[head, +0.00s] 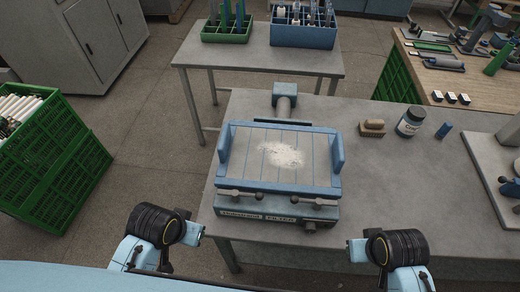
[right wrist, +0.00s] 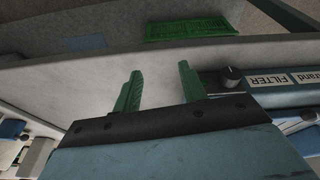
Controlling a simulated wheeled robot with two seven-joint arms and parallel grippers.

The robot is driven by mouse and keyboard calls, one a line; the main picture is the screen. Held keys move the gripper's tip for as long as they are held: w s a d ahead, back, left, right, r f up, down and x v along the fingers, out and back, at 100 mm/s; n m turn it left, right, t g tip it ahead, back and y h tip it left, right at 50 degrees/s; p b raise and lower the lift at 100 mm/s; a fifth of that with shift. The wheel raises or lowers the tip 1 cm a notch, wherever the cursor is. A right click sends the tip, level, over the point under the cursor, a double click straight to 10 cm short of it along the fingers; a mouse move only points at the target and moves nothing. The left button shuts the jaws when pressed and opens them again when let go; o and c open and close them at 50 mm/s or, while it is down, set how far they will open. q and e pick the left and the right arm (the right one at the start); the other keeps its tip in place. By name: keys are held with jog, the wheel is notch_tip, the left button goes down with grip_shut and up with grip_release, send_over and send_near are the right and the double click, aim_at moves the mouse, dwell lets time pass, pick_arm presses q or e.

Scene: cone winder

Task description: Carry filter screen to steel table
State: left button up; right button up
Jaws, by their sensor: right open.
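The filter screen (head: 245,147) is a blue-framed panel with raised side walls and a pale powdery patch in its middle. It lies in the filter unit (head: 275,212) on the near grey table (head: 380,190). The unit's labelled front also shows in the right wrist view (right wrist: 270,98). My left gripper (head: 198,232) is left of and below the unit; its finger gap is not clear. My right gripper (head: 355,249) is low and right of the unit, clear of the screen. In the right wrist view its green fingers (right wrist: 160,85) are apart and empty.
A second grey table (head: 255,58) behind holds a green crate (head: 228,34) and a blue crate (head: 303,36). A brush (head: 373,128), a jar (head: 410,123) and a small blue item (head: 444,131) stand right of the unit. A green crate (head: 60,165) is left.

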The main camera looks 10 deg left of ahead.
pick_arm(q)
notch_tip(320, 180, up, 3)
jog(key=w, duration=0.2)
pick_arm(e)
notch_tip(320, 180, up, 3)
jog(key=w, duration=0.2)
pick_arm(q)
jog(key=n, duration=0.2)
send_near(223, 136)
jog(key=shift+w+d+r+p, duration=0.15)
jog(key=shift+r+p, duration=0.1)
jog(key=shift+p, duration=0.2)
pick_arm(e)
jog(key=m+g, duration=0.2)
send_near(341, 145)
jog(key=shift+s+d+r, duration=0.15)
jog(key=shift+s+r, duration=0.1)
jog(key=shift+r, duration=0.3)
pick_arm(q)
jog(key=x, duration=1.3)
jog(key=shift+a+f, duration=0.2)
pick_arm(e)
jog(key=f, duration=0.4)
jog(key=w+f, duration=0.1)
jog(key=f, duration=0.8)
jog(key=shift+w+f, duration=0.15)
jog(key=shift+w, duration=0.15)
